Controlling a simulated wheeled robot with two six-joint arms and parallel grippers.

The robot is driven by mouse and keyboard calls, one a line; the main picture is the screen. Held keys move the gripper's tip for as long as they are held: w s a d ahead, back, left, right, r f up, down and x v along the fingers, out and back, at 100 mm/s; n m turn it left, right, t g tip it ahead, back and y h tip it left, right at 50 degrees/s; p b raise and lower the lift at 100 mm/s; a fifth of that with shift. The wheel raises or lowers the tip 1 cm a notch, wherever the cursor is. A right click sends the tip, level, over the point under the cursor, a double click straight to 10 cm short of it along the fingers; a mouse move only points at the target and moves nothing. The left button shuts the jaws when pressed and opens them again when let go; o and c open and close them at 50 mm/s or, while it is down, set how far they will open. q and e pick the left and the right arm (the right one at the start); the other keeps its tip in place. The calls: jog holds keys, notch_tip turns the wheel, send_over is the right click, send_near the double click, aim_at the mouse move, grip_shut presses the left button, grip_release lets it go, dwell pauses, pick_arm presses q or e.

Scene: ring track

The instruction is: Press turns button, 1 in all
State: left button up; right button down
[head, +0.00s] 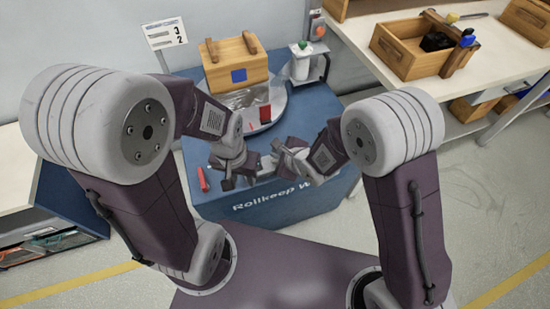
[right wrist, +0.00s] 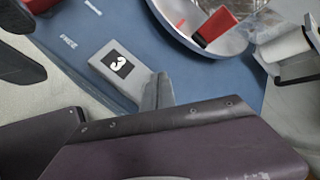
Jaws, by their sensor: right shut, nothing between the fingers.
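A grey block (right wrist: 118,65) with a black "3" label lies on the blue table top (right wrist: 75,40) in the right wrist view. No part is clearly marked as the turns button; I cannot tell whether this block is it. My right gripper (right wrist: 160,88) is shut and empty, its tips beside the block's right end; contact is unclear. In the head view my right gripper (head: 279,156) is over the front of the blue table. My left gripper (head: 236,181) is lower and to the left, with its fingers apart. The grippers hide the table around the block there.
A round grey turntable (head: 277,115) carries a red piece (head: 265,114). A wooden box (head: 235,62) stands behind. A red bar (head: 203,180) lies at the table's left. A sign (head: 165,33) reads 3 and 2.

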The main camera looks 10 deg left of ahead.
dwell(0.6)
jog(key=shift+f, duration=0.45)
jog(key=shift+f+b, duration=0.45)
jog(key=shift+f, duration=0.1)
dwell(0.4)
jog(key=shift+r, duration=0.1)
jog(key=shift+r+p, duration=0.9)
jog(key=shift+p, duration=0.1)
notch_tip(320, 180, up, 5)
jog(key=p, duration=0.5)
jog(key=shift+r, duration=0.1)
